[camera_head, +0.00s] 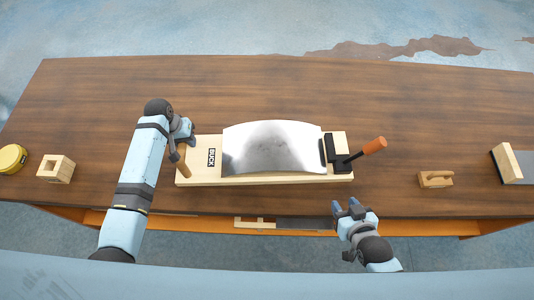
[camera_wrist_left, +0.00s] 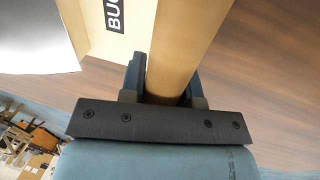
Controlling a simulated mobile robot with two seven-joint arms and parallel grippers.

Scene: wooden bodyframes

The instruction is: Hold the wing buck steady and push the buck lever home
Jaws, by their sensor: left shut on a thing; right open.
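The wing buck (camera_head: 205,172) is a pale wooden board lying on the table, with a "BUCK" label and a curved shiny metal sheet (camera_head: 272,148) on it. A black clamp block (camera_head: 334,150) sits at its right end. The buck lever (camera_head: 373,146), with an orange handle, leans up and to the right from that block. My left gripper (camera_head: 182,145) is shut on the wooden post (camera_head: 183,166) at the buck's left end; the left wrist view shows the post (camera_wrist_left: 183,60) between its fingers. My right gripper (camera_head: 350,209) is open and empty at the table's front edge, below and left of the lever.
The brown table (camera_head: 230,90) is clear behind the buck. A yellow round object (camera_head: 13,157) and a hollow wooden block (camera_head: 56,168) lie at the left. A wooden handled block (camera_head: 435,179) and a wood-edged grey panel (camera_head: 507,163) lie at the right.

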